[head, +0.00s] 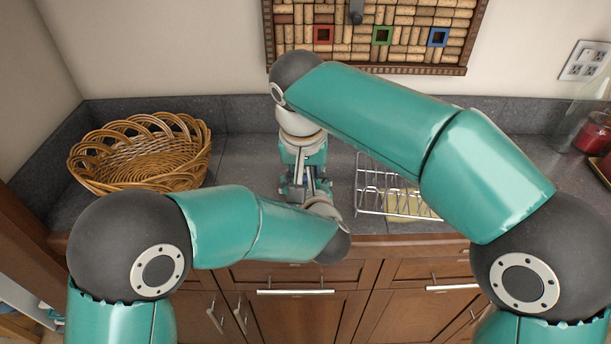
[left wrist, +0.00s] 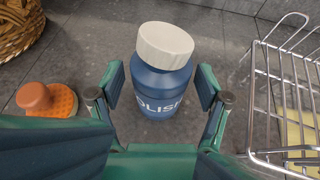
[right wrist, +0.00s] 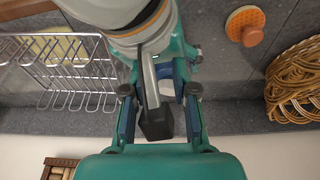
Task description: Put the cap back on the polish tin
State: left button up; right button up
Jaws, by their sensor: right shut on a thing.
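The blue polish tin (left wrist: 163,92) stands on the counter in the left wrist view, with the cream cap (left wrist: 165,42) on its top; whether the cap is fully seated I cannot tell. My left gripper (left wrist: 161,86) is open, its pads on either side of the tin with a gap to each side. My right gripper (head: 306,188) points down over the counter, close to my left wrist. In the right wrist view its fingers (right wrist: 159,120) are partly closed around a spot covered by parts of my left arm. What it grips is hidden there.
A wicker basket (head: 142,158) stands at the left. A wire rack (head: 368,192) with a yellow sponge (head: 408,206) is at the right. An orange knobbed pad (left wrist: 58,99) lies left of the tin. A red jar (head: 592,136) is far right.

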pick_arm(q)
jog(key=shift+s+a+f, duration=0.1)
jog(key=shift+f, duration=0.85)
pick_arm(e)
jog(key=shift+s+a+r, duration=0.5)
jog(key=shift+s, duration=0.05)
pick_arm(q)
jog(key=shift+s+r, duration=0.2)
jog(key=shift+s, duration=0.2)
jog(key=v, duration=0.4)
jog(key=r+v, duration=0.1)
jog(key=v, duration=0.2)
jog(key=shift+w+d+r, duration=0.1)
jog(key=shift+w+d, duration=0.2)
jog(key=shift+d, duration=0.05)
jog(key=shift+s+a+r, duration=0.1)
jog(key=shift+s+r, duration=0.1)
jog(key=shift+s, duration=0.1)
pick_arm(e)
jog(key=shift+w+f, duration=0.1)
jog(key=shift+f, duration=0.05)
pick_arm(q)
jog(key=shift+a, duration=0.1)
